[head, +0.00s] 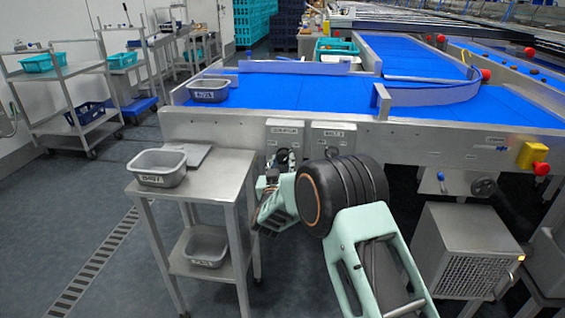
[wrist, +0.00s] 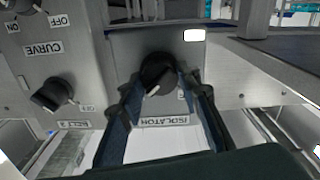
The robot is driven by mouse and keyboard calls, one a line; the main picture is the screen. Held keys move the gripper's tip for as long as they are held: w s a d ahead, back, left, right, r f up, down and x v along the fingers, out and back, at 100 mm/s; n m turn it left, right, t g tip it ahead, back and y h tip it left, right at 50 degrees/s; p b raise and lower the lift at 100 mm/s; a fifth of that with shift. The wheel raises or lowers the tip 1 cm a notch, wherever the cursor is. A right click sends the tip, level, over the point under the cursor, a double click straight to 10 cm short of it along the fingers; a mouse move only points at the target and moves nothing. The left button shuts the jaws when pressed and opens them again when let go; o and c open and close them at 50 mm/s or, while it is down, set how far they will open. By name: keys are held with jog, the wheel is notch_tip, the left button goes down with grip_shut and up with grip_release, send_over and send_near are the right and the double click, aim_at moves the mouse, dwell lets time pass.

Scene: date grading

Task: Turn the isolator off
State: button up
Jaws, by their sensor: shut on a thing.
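The isolator knob (wrist: 158,72) is a round black rotary switch on a grey panel, with the label "ISOLATOR" (wrist: 165,121) upside down in the wrist view. A white mark on the knob points down and slightly left there. My gripper (wrist: 165,88) is shut on the knob, one finger on each side. In the head view my gripper (head: 277,172) is at the front of the conveyor, at the left control plate (head: 284,131). The fingers and arm hide part of the knob, and its on and off markings are mostly hidden.
The belt 2 knob (wrist: 52,94) sits beside the isolator, with a curve knob (wrist: 22,6) beyond it. A steel side table (head: 218,180) with a grey tub (head: 160,170) stands close left of my gripper. A grey chiller-like box (head: 465,250) stands at right.

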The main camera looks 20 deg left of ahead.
jog(key=n+p, duration=0.1)
jog(key=n, duration=0.3)
jog(key=n+p, duration=0.1)
jog(key=n, duration=0.4)
jog(key=n+p, duration=0.1)
jog(key=n, duration=0.3)
jog(key=shift+n, duration=0.3)
jog(key=shift+n+p, duration=0.4)
jog(key=shift+n, duration=1.7)
jog(key=shift+d, duration=0.1)
jog(key=shift+f, duration=0.1)
jog(key=o, duration=1.2)
jog(key=shift+c, duration=0.2)
